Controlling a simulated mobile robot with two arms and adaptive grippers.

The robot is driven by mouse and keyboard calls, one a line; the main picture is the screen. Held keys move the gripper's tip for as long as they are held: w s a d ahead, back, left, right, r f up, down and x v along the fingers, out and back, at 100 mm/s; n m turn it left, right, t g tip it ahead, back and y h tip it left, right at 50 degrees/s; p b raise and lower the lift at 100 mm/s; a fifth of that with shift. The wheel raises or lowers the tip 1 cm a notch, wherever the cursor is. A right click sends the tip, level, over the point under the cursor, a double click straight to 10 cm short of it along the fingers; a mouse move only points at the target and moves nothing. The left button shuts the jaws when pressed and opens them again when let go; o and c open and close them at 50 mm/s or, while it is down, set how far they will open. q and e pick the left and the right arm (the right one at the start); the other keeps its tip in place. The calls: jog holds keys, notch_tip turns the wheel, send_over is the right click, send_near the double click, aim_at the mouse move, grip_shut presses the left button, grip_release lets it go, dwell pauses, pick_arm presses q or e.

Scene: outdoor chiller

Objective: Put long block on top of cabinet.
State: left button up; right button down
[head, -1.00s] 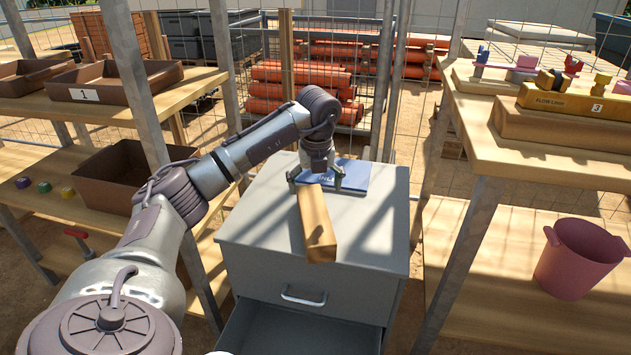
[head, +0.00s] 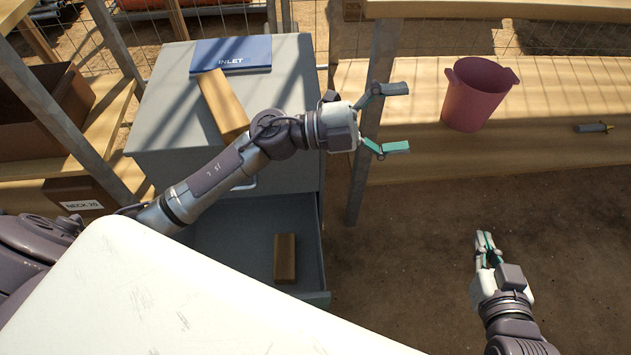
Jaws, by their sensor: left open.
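The long wooden block (head: 220,100) lies flat on the grey cabinet's top (head: 285,95), its far end by the blue INLET booklet (head: 232,55). A shorter wooden block (head: 285,258) lies in the cabinet's open drawer (head: 245,225). My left gripper (head: 402,118) is open and empty, out past the cabinet's right side and apart from the long block. Its arm crosses in front of the cabinet and hides part of the top and front. My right gripper (head: 485,240) is at the lower right over bare ground, its fingers close together with nothing seen between them.
A pink bucket (head: 474,98) and a small tool (head: 593,128) stand on the wooden shelf at right. A metal post (head: 372,150) rises between cabinet and shelf. A brown bin (head: 45,110) is at left. The ground at lower right is clear.

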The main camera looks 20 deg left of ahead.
pick_arm(q)
jog(key=a+f+n+t+y, duration=0.1)
jog(key=a+n+t+y, duration=0.4)
jog(key=n, duration=0.5)
jog(key=a+f+n+t+y, duration=0.1)
jog(key=a+n+t+y, duration=0.3)
jog(key=n+t+y, duration=0.45)
jog(key=s+a+f+n+g+y, duration=0.2)
jog(key=s+f+n+g, duration=0.5)
jog(key=f, duration=0.4)
jog(key=shift+s+f+g, duration=0.15)
jog(key=shift+s+g, duration=0.2)
jog(key=shift+s, duration=0.5)
jog(key=shift+y, duration=0.25)
